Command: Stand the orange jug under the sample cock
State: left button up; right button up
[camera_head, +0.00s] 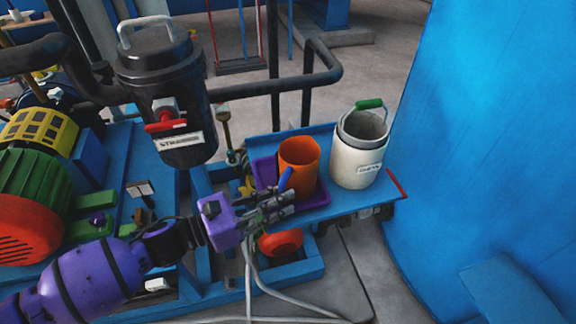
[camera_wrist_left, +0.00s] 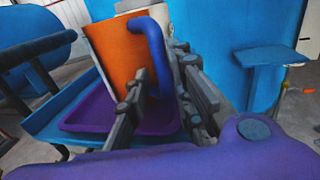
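The orange jug (camera_head: 299,160) with a blue handle (camera_head: 285,180) stands upright in a purple tray (camera_head: 264,171) on a blue shelf. My left gripper (camera_head: 284,202) is at the handle side of the jug. In the left wrist view, the open fingers (camera_wrist_left: 158,88) lie on either side of the blue handle (camera_wrist_left: 152,50), with the orange body (camera_wrist_left: 118,50) just beyond. Whether a finger touches the handle, I cannot tell. A small brass-coloured fitting (camera_head: 224,115) stands left of the shelf; I cannot tell if it is the sample cock. My right gripper is out of view.
A white pail (camera_head: 354,164) with a green grip stands right of the jug on the blue shelf (camera_head: 340,201). A black strainer pot (camera_head: 160,90) with a red-handled valve (camera_head: 165,126) and black pipes (camera_head: 270,86) stand to the left. A large blue wall (camera_head: 480,130) bounds the right.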

aim_at(306, 187)
pick_arm(q)
jog(key=x, duration=0.4)
jog(key=shift+w+d+r, duration=0.1)
jog(key=shift+w+r, duration=0.05)
jog(key=shift+w+d+p, duration=0.15)
jog(key=shift+d+p, duration=0.15)
jog(key=shift+c, duration=0.2)
grip_shut()
